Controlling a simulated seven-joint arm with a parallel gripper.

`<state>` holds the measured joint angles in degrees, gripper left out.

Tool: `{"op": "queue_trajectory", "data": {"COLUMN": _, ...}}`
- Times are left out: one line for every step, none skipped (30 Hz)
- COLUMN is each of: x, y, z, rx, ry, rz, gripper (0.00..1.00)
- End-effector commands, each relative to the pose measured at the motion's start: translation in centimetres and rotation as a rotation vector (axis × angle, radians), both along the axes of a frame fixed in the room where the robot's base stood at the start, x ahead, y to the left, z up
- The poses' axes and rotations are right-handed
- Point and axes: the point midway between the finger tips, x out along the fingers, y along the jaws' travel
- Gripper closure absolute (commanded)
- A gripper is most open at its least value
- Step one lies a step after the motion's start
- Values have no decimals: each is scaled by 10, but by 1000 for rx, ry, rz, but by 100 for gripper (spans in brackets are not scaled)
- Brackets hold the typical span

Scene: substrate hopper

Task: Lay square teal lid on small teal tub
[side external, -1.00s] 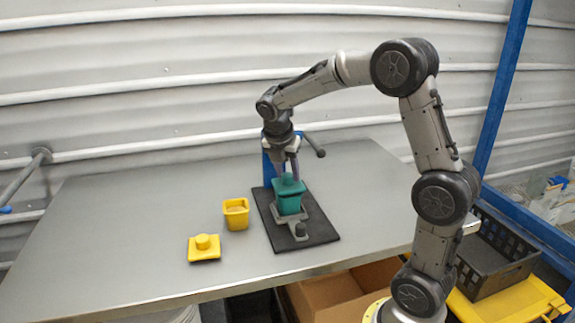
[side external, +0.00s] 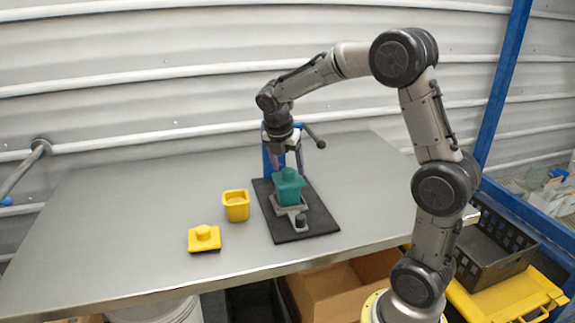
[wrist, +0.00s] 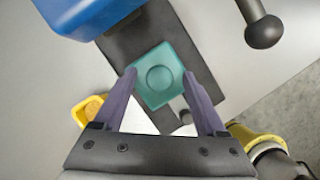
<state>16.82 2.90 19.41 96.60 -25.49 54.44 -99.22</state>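The square teal lid (side external: 289,180) with its round knob sits on top of the small teal tub (side external: 289,197), which stands upright on the grey holder of the dark base plate. The lid looks about level; its exact seating on the rim is too small to tell. In the wrist view the lid (wrist: 149,94) covers the tub, which is hidden beneath it. My gripper (side external: 288,171) is above the lid, and in the wrist view my gripper (wrist: 159,73) is open, with its fingers apart on either side of the knob and not touching it.
A yellow tub (side external: 236,208) and a yellow lid (side external: 204,240) with a knob stand left of the dark base plate (side external: 318,222). A blue upright with a black-knobbed lever (side external: 317,140) rises behind the teal tub. The left of the table (side external: 120,220) is clear.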

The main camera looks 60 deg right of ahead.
Motion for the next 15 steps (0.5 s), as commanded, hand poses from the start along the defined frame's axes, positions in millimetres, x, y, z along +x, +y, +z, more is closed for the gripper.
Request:
{"op": "queue_trajectory", "data": {"x": 0, "y": 0, "z": 0, "rx": 0, "ry": 0, "rz": 0, "gripper": 23}}
{"op": "queue_trajectory", "data": {"x": 0, "y": 0, "z": 0, "rx": 0, "ry": 0, "rz": 0, "gripper": 23}}
{"op": "queue_trajectory", "data": {"x": 0, "y": 0, "z": 0, "rx": 0, "ry": 0, "rz": 0, "gripper": 23}}
{"op": "queue_trajectory", "data": {"x": 0, "y": 0, "z": 0, "rx": 0, "ry": 0, "rz": 0, "gripper": 23}}
{"op": "queue_trajectory", "data": {"x": 0, "y": 0, "z": 0, "rx": 0, "ry": 0, "rz": 0, "gripper": 23}}
{"op": "queue_trajectory", "data": {"x": 0, "y": 0, "z": 0, "rx": 0, "ry": 0, "rz": 0, "gripper": 23}}
{"op": "queue_trajectory", "data": {"x": 0, "y": 0, "z": 0, "rx": 0, "ry": 0, "rz": 0, "gripper": 23}}
{"op": "queue_trajectory", "data": {"x": 0, "y": 0, "z": 0, "rx": 0, "ry": 0, "rz": 0, "gripper": 23}}
{"op": "queue_trajectory", "data": {"x": 0, "y": 0, "z": 1, "rx": 0, "ry": -1, "rz": 0, "gripper": 23}}
{"op": "queue_trajectory", "data": {"x": 0, "y": 1, "z": 2, "rx": -1, "ry": -1, "rz": 0, "gripper": 23}}
{"op": "queue_trajectory", "data": {"x": 0, "y": 1, "z": 4, "rx": -1, "ry": -2, "rz": 1, "gripper": 23}}
{"op": "queue_trajectory", "data": {"x": 1, "y": 3, "z": 8, "rx": -2, "ry": -4, "rz": 2, "gripper": 23}}
{"op": "queue_trajectory", "data": {"x": 1, "y": 4, "z": 11, "rx": -2, "ry": -4, "rz": 2, "gripper": 23}}
{"op": "queue_trajectory", "data": {"x": 1, "y": 6, "z": 15, "rx": -1, "ry": -5, "rz": 2, "gripper": 23}}
{"op": "queue_trajectory", "data": {"x": 1, "y": 8, "z": 21, "rx": -1, "ry": -6, "rz": 2, "gripper": 23}}
